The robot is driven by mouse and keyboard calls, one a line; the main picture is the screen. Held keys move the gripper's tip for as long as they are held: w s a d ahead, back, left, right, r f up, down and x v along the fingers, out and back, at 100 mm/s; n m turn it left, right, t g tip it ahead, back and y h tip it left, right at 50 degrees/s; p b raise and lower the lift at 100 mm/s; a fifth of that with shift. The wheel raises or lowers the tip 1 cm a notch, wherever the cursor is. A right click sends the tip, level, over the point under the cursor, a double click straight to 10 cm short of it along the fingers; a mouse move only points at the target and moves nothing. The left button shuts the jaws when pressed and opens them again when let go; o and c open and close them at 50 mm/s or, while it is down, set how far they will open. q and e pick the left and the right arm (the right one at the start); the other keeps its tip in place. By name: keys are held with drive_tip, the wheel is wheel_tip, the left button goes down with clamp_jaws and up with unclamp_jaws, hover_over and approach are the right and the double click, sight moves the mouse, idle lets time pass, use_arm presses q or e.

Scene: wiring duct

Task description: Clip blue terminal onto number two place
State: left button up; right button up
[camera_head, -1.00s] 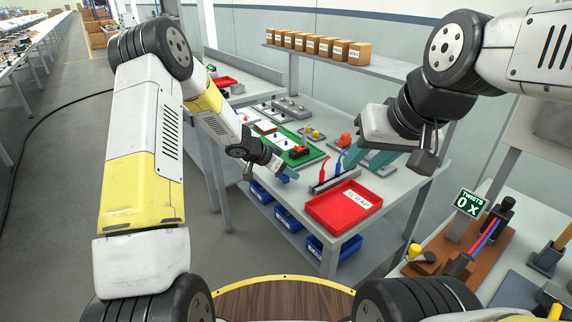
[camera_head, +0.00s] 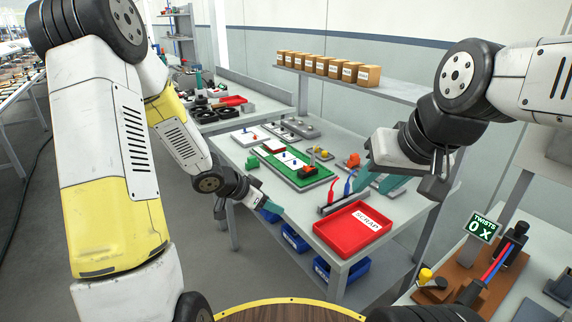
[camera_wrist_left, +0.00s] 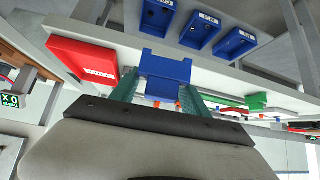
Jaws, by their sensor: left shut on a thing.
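My left gripper (camera_head: 258,200) is in front of the table's long left edge. In the left wrist view its teal fingers (camera_wrist_left: 160,90) are shut on a blue block, the blue terminal (camera_wrist_left: 165,68). Its lower part is hidden by the gripper body. In the head view the terminal is hard to separate from the blue bins behind it. My right gripper (camera_head: 380,182) is over the table behind the red scrap tray, teal fingers apart, seemingly empty. A green board (camera_head: 318,178) with small parts lies mid-table. No place number is readable.
The red scrap tray (camera_head: 354,228) sits at the table's near corner. A grey holder (camera_head: 341,202) with red and blue upright pieces stands behind it. A shelf with several boxes (camera_head: 328,67) is behind. A twist counter (camera_head: 481,227) stands at right.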

use_arm(q)
drive_tip(key=w+a+r+n+t+y, duration=0.35)
drive_tip(key=a+r+n, duration=0.25)
drive_tip(key=a+r, duration=0.3)
drive_tip(key=s+d+f+m+g+h, duration=0.4)
drive_tip(key=d+f+m, duration=0.2)
drive_tip(key=d+f, duration=0.4)
drive_tip(key=shift+s+m, duration=0.25)
drive_tip(key=shift+m, duration=0.15)
drive_tip(key=shift+f, duration=0.1)
drive_tip(key=w+d, duration=0.2)
drive_tip(key=w, duration=0.2)
drive_tip(key=w+d+f, duration=0.1)
drive_tip(key=w+d, duration=0.1)
drive_tip(key=w, duration=0.2)
drive_tip(key=w+d, duration=0.2)
drive_tip(key=w, duration=0.3)
drive_tip(key=shift+w+d+f, duration=0.1)
drive_tip(key=shift+f, duration=0.05)
drive_tip(key=shift+w+d+f, duration=0.35)
drive_tip(key=shift+w+f, duration=0.05)
drive_tip(key=shift+w, duration=0.3)
drive_tip(key=shift+f, duration=1.25)
drive_tip(key=shift+f, duration=0.1)
drive_tip(key=o, duration=1.3)
